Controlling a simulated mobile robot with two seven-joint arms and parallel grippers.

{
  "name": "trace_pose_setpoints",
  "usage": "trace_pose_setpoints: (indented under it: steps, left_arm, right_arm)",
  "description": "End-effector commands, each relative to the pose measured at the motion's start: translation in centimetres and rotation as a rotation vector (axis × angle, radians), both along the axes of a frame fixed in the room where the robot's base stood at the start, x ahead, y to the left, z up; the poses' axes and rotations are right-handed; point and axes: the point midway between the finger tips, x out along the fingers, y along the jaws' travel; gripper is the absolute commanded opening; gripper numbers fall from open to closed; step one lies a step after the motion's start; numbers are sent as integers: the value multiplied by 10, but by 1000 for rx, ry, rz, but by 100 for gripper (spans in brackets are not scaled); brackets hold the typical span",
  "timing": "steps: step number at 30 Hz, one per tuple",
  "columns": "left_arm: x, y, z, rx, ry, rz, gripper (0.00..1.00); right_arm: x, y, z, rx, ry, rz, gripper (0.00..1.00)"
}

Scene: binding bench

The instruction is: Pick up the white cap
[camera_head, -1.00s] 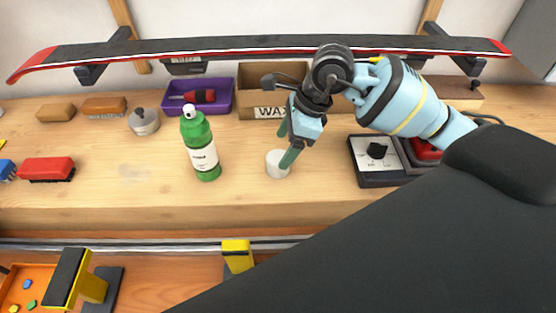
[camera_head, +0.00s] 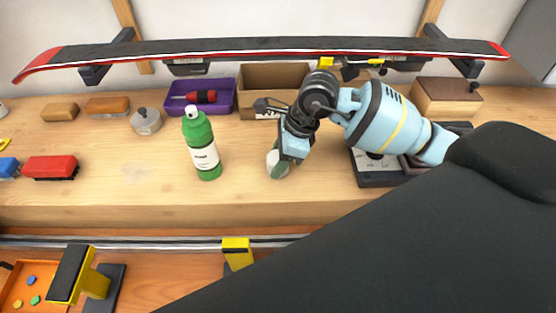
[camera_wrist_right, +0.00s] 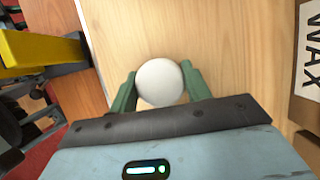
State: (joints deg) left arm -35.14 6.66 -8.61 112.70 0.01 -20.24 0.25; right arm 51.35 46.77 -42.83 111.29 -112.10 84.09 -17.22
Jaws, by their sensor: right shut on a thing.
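The white cap (camera_head: 271,160) is on the wooden bench (camera_head: 120,205), right of the green bottle (camera_head: 202,146). My right gripper (camera_head: 279,166) reaches down over the cap and partly hides it in the head view. In the right wrist view, the round white top of the cap (camera_wrist_right: 160,82) sits between the two green fingers of my right gripper (camera_wrist_right: 159,88), which is shut on it. I cannot tell whether the cap is clear of the bench. The left gripper is not in view.
A ski (camera_head: 300,46) hangs across the back above the bench. A purple bin (camera_head: 222,104) and the WAX box (camera_head: 255,80) stand behind. A control box (camera_head: 375,179) is right of my right gripper. The bench left of the bottle has free room.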

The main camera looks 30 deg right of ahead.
Motion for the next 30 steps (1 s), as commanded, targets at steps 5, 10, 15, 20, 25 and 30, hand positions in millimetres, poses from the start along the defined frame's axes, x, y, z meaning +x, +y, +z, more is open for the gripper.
trace_pose_setpoints:
  steps: [5,10,15,20,25,30]
  left_arm:
    - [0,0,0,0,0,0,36]
    - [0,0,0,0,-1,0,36]
    - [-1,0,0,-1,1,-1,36]
    - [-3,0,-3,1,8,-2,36]
    - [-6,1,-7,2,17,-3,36]
    - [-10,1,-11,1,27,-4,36]
  right_arm:
    - [0,0,0,0,0,0,41]
    - [0,0,1,0,-1,0,41]
    - [1,0,9,-1,-2,0,41]
    - [1,0,26,0,-4,0,41]
    - [-16,-7,35,-2,2,-1,41]
    - [-47,-19,37,-4,3,-1,41]
